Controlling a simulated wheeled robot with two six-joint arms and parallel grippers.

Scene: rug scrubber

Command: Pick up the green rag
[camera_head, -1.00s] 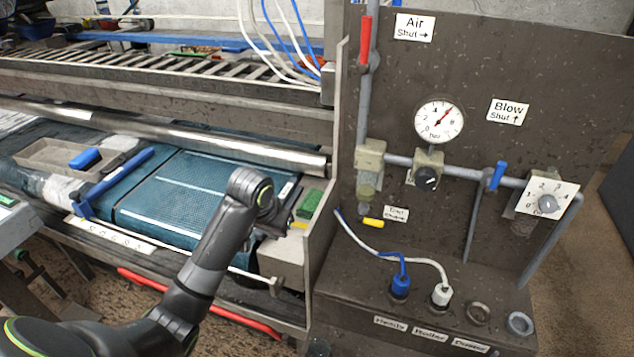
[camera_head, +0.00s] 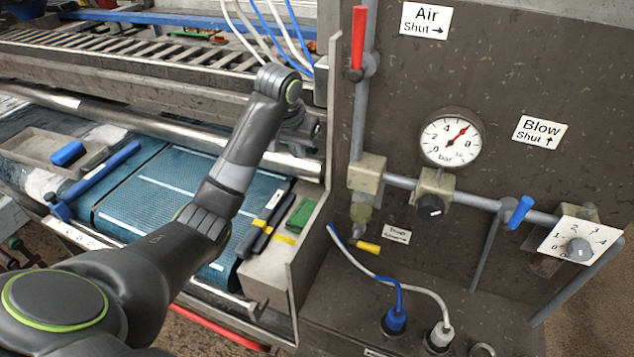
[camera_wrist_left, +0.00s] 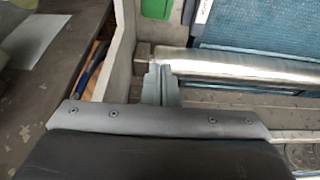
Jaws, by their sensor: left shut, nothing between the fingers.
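The green rag (camera_head: 300,214) lies folded on the pale ledge at the right end of the blue belt, beside the dark panel's side wall. In the left wrist view it is a green patch (camera_wrist_left: 157,8) at the top edge, partly cut off. My left gripper (camera_head: 308,135) is raised behind the rag in the head view, near the right end of the metal roller. In the wrist view its fingers (camera_wrist_left: 160,80) are together and empty, over the roller's end and apart from the rag. My right gripper does not show.
Dark tools with yellow parts (camera_head: 264,222) lie just left of the rag. The steel roller (camera_head: 190,133) runs behind the belt (camera_head: 165,195). The upright panel (camera_head: 480,70) with gauge (camera_head: 450,137), valves and hoses stands right of the ledge.

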